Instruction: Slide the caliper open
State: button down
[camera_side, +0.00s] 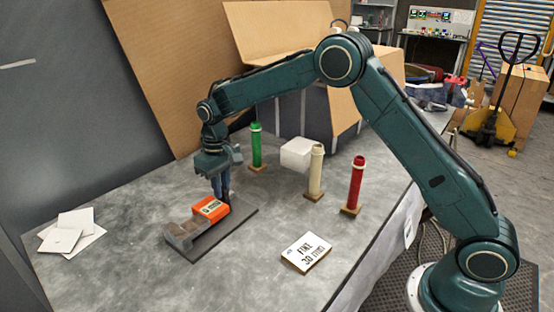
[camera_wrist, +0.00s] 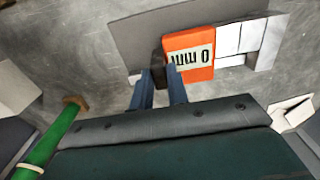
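The caliper has an orange slider (camera_side: 211,208) on a dark base plate (camera_side: 235,226), with grey jaw blocks (camera_side: 184,234) against the slider at its left end. In the wrist view the orange slider (camera_wrist: 190,70) meets the pale jaw blocks (camera_wrist: 240,40), and its label seems to read 0 mm, upside down. A dark upright tab (camera_wrist: 158,66) stands at the slider's left edge. My gripper (camera_side: 221,192) points down at the slider. In the wrist view my gripper's blue fingers (camera_wrist: 160,82) stand apart, one on each side of the tab. Whether they press on it is unclear.
A card (camera_side: 306,252), seemingly marked 30 mm, lies in front of the plate. Green (camera_side: 256,146), cream (camera_side: 316,172) and red (camera_side: 355,185) posts stand to the right, with a white block (camera_side: 296,154) near the cream one. White papers (camera_side: 70,232) lie at left.

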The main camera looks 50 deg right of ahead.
jog(key=shift+w+d, duration=0.1)
jog(key=shift+d, duration=2.3)
jog(key=c, duration=1.4)
grip_release()
jog(key=shift+o, duration=0.2)
jog(key=shift+r, duration=0.15)
notch_tip(320, 180, up, 14)
jog(key=shift+f, duration=0.2)
